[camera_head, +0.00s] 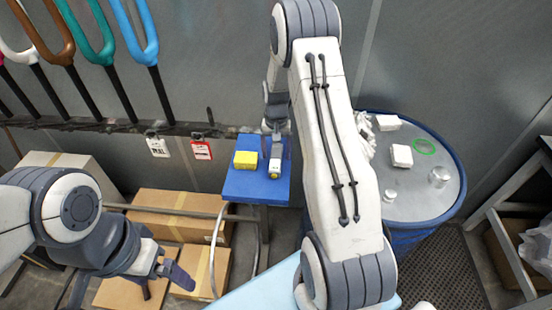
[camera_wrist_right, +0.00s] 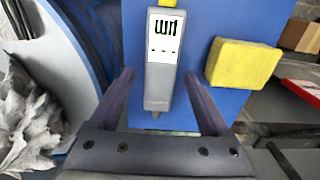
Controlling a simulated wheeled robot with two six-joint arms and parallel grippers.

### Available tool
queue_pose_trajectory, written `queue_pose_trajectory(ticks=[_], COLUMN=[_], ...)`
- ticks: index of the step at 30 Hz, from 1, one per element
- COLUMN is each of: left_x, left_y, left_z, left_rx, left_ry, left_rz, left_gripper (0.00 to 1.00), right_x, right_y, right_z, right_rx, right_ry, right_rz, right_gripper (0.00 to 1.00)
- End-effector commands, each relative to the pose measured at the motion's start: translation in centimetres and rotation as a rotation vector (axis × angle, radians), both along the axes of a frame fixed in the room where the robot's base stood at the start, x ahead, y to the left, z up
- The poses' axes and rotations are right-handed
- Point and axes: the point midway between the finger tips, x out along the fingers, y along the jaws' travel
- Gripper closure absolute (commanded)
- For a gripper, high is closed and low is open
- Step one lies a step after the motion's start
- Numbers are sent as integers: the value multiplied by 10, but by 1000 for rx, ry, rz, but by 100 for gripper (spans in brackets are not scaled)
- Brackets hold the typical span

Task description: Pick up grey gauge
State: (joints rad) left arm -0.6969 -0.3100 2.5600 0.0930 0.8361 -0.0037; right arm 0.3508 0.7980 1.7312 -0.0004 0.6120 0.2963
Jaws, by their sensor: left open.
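The grey gauge (camera_wrist_right: 160,88) has a white display with dark marks and a bit of yellow at its far end. It lies on the blue table (camera_head: 233,189); in the head view its display end (camera_head: 274,166) shows below my right gripper (camera_head: 275,148). In the right wrist view my right gripper (camera_wrist_right: 158,76) is open, with one finger on each side of the gauge and a gap on both sides. Whether the fingers are level with it I cannot tell. My left gripper (camera_head: 166,281) is open and empty, low on the left above cardboard boxes.
A yellow block (camera_head: 246,159) sits left of the gauge on the table, right of it in the wrist view (camera_wrist_right: 243,64). A blue drum (camera_head: 446,212) on the right holds white items and a green ring (camera_head: 424,146). Cardboard boxes (camera_head: 165,229) stand on the floor.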

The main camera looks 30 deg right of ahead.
Motion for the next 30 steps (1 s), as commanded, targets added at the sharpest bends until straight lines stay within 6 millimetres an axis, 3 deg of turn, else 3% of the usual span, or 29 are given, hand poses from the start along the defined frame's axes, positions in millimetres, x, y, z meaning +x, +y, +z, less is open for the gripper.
queue_pose_trajectory(ticks=[1, 6, 18, 25, 30], left_x=[0, 0, 0, 0, 0], left_y=[0, 0, 0, 0, 0], left_z=[0, 0, -4, -24, -39], left_rx=[0, 0, 0, 0, 0], left_ry=[0, 0, 0, 0, 1], left_rz=[0, 0, 1, 3, 6], left_gripper=[8, 8, 8, 8, 8], right_x=[0, 0, 1, 2, -31], right_y=[0, 0, 0, -1, 13], right_z=[0, 0, 5, 35, 59], right_rx=[0, 0, -1, -3, -1], right_ry=[0, 0, -3, -9, -5], right_rz=[0, 0, 0, 0, 1], right_gripper=[40, 100, 100, 100, 100])
